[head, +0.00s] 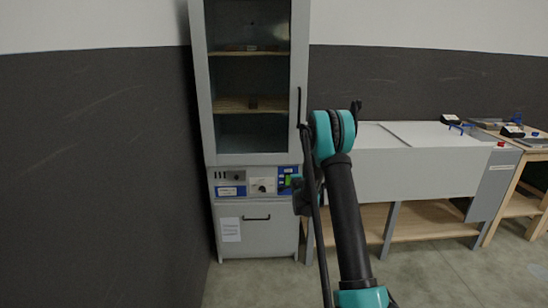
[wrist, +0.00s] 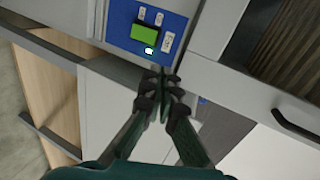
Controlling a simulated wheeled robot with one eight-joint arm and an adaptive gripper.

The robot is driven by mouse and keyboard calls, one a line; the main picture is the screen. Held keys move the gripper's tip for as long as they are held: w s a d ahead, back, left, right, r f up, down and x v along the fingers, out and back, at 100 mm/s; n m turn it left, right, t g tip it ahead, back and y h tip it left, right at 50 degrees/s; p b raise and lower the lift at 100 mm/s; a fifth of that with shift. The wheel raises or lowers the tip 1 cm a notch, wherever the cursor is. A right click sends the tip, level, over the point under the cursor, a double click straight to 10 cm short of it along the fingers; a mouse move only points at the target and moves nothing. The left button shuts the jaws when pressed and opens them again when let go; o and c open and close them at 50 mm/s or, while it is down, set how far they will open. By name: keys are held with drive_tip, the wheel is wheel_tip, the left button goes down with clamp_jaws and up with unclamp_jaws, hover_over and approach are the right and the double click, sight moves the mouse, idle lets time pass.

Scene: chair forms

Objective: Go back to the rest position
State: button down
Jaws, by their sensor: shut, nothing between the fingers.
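My gripper (wrist: 161,86) shows in the wrist view with its two dark fingers together at the tips and nothing between them. It points toward the front of a grey cabinet (head: 254,158). The gripper is mostly hidden there behind the arm.
The cabinet has a glass door with wooden shelves (head: 250,104) and a lower door with a handle (head: 256,218). A grey and white bench (head: 405,172) stands right of it, with a wooden table (head: 515,195) further right. The floor (head: 450,275) in front is clear.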

drive_tip(key=s+d+r+n+g, duration=0.1)
drive_tip(key=s+r+n+g, duration=0.25)
drive_tip(key=s, duration=0.95)
drive_tip(key=s+d+r+n+g, duration=0.15)
drive_tip(key=s+r+n, duration=0.35)
drive_tip(key=s, duration=0.9)
drive_tip(key=s+f+n+g, duration=0.2)
drive_tip(key=s+n, duration=0.2)
drive_tip(key=s, duration=1.2)
drive_tip(key=s+f+n+g, duration=0.2)
drive_tip(key=s+f+n, duration=0.1)
drive_tip(key=s, duration=1.2)
drive_tip(key=shift+s+a+n+g, duration=0.2)
drive_tip(key=shift+s+n+g, duration=0.2)
drive_tip(key=shift+n, duration=0.45)
